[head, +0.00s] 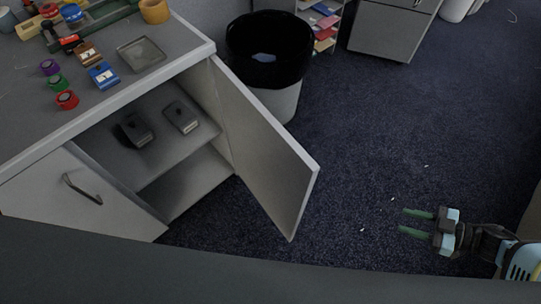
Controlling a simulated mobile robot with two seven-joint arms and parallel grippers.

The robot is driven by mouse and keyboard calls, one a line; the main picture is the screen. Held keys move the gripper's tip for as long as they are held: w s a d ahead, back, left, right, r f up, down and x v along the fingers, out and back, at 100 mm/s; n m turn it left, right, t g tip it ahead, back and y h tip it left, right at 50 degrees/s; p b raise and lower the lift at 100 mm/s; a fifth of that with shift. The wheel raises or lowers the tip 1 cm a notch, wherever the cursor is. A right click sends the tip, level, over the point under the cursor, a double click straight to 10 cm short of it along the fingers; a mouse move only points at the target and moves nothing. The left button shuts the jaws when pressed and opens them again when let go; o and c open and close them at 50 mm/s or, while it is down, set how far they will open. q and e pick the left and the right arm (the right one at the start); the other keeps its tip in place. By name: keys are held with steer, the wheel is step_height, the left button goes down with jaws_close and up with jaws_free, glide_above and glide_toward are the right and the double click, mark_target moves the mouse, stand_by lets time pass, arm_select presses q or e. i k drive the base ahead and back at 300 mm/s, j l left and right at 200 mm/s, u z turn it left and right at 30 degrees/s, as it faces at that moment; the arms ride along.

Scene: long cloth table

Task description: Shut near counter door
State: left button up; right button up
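The counter (110,107) stands at the left with its open door (262,150) swung outward to the right. The open door shows its face toward the cabinet, and its free edge points toward the front. A second counter door (75,198) with a bar handle is closed at the left. My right gripper (416,222) is at the lower right, to the right of the open door and apart from it. Its two green fingers are spread with nothing between them. My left gripper is not in view.
Two grey objects (182,117) sit on the shelf inside. A black-lined bin (267,52) stands just behind the open door. Small coloured items and a glass tray (141,55) lie on the countertop. The blue carpet (390,140) right of the door is mostly clear.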

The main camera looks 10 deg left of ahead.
mark_target(280, 174)
steer(key=i+l, duration=0.2)
steer(key=l, duration=0.15)
steer(key=i+l, duration=0.25)
steer(key=l, duration=0.15)
steer(key=i+l, duration=0.2)
steer(key=l, duration=0.15)
steer(key=i+l, duration=0.2)
steer(key=l, duration=0.15)
steer(key=u, duration=2.1)
steer(key=l, duration=0.1)
